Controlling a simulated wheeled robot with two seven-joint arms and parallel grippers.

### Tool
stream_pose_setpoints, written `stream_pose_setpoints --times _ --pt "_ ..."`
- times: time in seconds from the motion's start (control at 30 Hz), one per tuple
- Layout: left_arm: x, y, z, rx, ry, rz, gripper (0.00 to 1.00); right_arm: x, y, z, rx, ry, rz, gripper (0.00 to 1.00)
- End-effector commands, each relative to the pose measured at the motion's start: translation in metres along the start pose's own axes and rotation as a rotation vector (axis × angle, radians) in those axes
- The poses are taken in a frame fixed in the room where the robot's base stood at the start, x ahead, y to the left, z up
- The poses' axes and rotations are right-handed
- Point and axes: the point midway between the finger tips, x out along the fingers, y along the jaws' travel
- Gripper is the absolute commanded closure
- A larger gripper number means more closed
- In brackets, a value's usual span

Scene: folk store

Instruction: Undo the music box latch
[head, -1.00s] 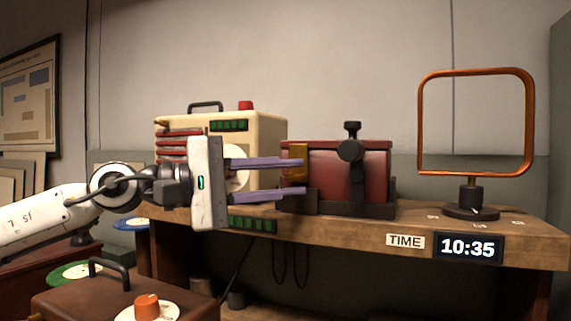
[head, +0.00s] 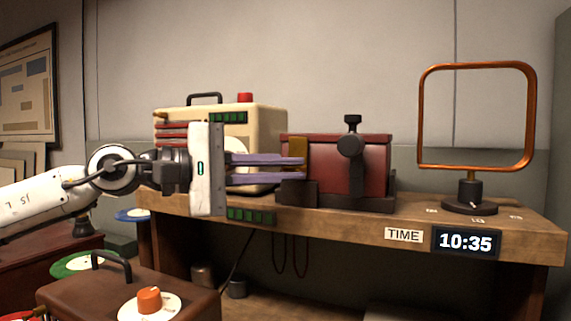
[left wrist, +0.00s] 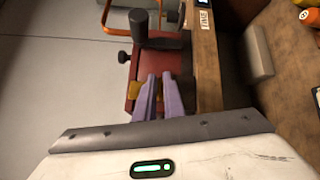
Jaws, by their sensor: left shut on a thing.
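The music box (head: 322,165) is a dark red box in a black cradle on the wooden bench, with a black knobbed clamp or crank on its front. A brass latch (head: 299,147) shows at its left end. My left gripper (head: 304,168) reaches in from the left, its two purple fingers close together at the latch and shut on it. In the left wrist view the fingertips (left wrist: 159,76) meet the red box (left wrist: 148,62), with brass (left wrist: 133,90) beside them; the exact contact is hidden between the fingers. My right gripper is not in view.
A cream machine (head: 262,122) with a red button stands behind my left gripper. An orange square loop on a stand (head: 470,195) is at the right of the bench (head: 340,228). A clock reading 10:35 (head: 466,242) is on the bench front. A brown case (head: 75,300) sits lower left.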

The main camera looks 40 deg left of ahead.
Motion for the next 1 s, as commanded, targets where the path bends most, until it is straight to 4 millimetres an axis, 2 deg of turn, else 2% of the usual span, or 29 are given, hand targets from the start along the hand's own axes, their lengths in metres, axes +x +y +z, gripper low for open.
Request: stream_pose_setpoints --times 0.27,0.57,0.7,0.83,1.0 --pt "-0.007 0.015 0.011 -0.155 0.035 -0.161 1.00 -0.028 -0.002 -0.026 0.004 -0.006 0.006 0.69" --pt "-0.013 0.030 0.020 -0.359 0.079 -0.362 1.00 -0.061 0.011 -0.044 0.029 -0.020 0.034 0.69" --pt "-0.014 0.034 0.023 -0.453 0.101 -0.457 1.00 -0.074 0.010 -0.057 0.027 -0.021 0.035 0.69" --pt "-0.015 0.039 0.025 -0.536 0.122 -0.542 1.00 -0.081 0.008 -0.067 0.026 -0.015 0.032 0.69" --pt "-0.015 0.047 0.026 -0.642 0.145 -0.646 1.00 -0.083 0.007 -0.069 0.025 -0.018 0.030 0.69"
